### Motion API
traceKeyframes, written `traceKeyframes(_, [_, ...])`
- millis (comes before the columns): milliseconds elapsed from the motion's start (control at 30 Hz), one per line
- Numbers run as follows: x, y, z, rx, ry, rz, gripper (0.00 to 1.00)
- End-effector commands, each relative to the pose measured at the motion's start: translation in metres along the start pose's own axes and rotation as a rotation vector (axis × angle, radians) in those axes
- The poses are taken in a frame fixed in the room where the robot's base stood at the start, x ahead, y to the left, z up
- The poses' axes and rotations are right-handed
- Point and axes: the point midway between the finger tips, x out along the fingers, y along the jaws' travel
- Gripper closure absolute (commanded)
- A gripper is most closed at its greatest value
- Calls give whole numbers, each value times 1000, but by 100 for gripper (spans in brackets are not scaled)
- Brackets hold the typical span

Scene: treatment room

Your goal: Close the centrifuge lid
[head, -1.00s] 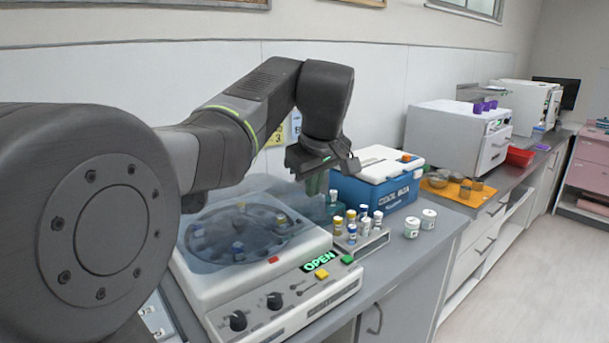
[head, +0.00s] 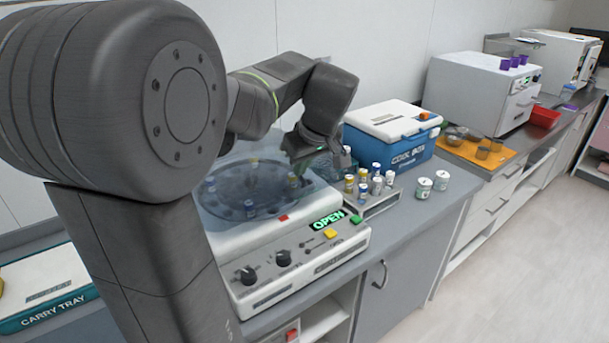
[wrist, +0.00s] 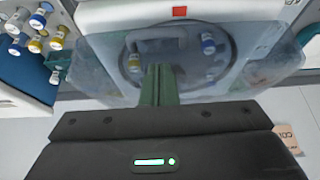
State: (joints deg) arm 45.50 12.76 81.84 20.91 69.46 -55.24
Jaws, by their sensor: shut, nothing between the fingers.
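The white centrifuge (head: 300,262) stands on the counter, with a lit OPEN display on its front panel. Its clear bluish lid (head: 232,182) shows above the rotor bowl; its exact tilt is hard to tell. In the wrist view the lid (wrist: 92,72) spreads out on both sides of my fingers. The rotor (wrist: 185,75) with several capped vials shows through it. My gripper (head: 316,166) is shut and empty at the right rear of the lid, its green fingers (wrist: 158,82) pointing towards the centrifuge. I cannot tell whether they touch the lid.
A rack of capped vials (head: 372,205) stands close right of the centrifuge. A blue cool box (head: 390,152) is behind it, and two white jars (head: 433,186) stand to its right. A carry tray (head: 48,305) lies at the left. An orange mat with bowls (head: 470,152) is farther right.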

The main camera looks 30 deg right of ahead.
Motion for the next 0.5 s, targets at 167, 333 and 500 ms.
traceKeyframes(167, [13, 0, 15, 2, -1, 0, 100])
traceKeyframes(333, [18, 0, 20, 0, 0, 1, 100])
traceKeyframes(500, [18, 0, 20, 0, 0, 1, 100])
